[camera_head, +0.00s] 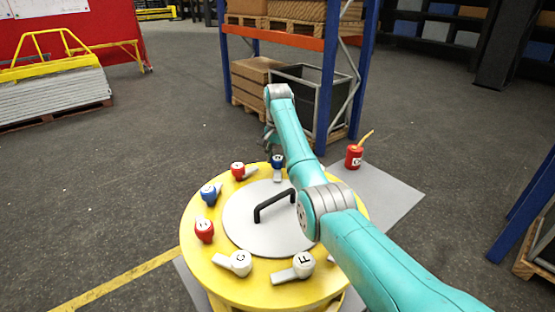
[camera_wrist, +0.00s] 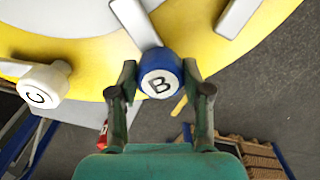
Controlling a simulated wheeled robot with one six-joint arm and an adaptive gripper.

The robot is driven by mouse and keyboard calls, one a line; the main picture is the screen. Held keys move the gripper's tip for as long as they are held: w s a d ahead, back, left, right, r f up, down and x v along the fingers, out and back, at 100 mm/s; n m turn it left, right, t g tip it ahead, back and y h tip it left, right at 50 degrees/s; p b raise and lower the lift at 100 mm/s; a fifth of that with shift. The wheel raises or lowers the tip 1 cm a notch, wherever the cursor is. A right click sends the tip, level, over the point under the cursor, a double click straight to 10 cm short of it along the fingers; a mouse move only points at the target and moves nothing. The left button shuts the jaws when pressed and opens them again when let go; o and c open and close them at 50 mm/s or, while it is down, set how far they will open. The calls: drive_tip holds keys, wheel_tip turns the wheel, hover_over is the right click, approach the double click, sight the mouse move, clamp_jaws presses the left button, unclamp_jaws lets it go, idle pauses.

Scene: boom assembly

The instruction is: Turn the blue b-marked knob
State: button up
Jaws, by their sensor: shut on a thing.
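The blue b-marked knob (camera_wrist: 158,82) shows in the middle of the wrist view, with its white lever running up and to the left onto the disc. My gripper (camera_wrist: 159,73) has one finger on each side of the knob and is shut on it. In the head view the blue knob (camera_head: 277,160) sits at the far edge of the round yellow table (camera_head: 200,260). My wrist is just beyond it there, and the fingers are mostly hidden.
Other knobs ring the table: a red one (camera_head: 238,170), another blue one (camera_head: 209,193), a second red one (camera_head: 204,230) and white ones (camera_head: 298,266). A black handle (camera_head: 274,205) stands on the central lid. A red can (camera_head: 354,157) and a shelf rack (camera_head: 325,90) stand behind.

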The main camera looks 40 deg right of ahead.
idle(0.5)
drive_tip(key=o, duration=1.2)
drive_tip(key=shift+c, duration=0.2)
